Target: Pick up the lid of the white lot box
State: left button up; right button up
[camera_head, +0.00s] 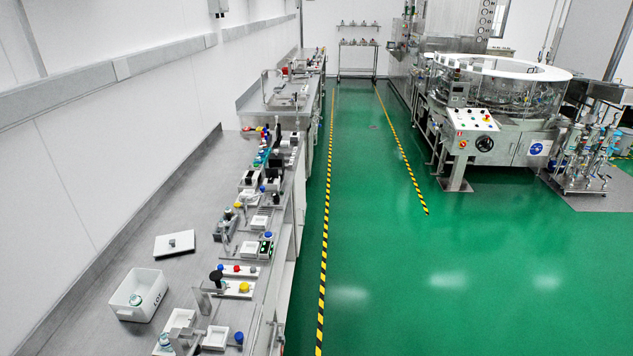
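The white lot box (128,312) stands open on the grey bench at the lower left, with dark lettering on its right side. A small bottle-like item (136,299) shows inside it. A flat white lid (162,248) with a grey knob (172,242) lies on the bench behind the box, apart from it and near the wall. Neither of my grippers shows in the head view.
The grey bench (190,205) runs along the left wall, with small white trays (215,338) and button panels (238,271) along its right edge. Green floor (420,290) is clear to the right. A large rotary machine (500,100) stands at the back right.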

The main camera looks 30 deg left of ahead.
aim_at(174, 241)
jog(key=i+u, duration=0.3)
jog(key=i, duration=0.25)
jog(key=i+l+u, duration=0.25)
jog(key=i, duration=0.25)
jog(key=i+l+u, duration=0.3)
jog(key=i, duration=0.2)
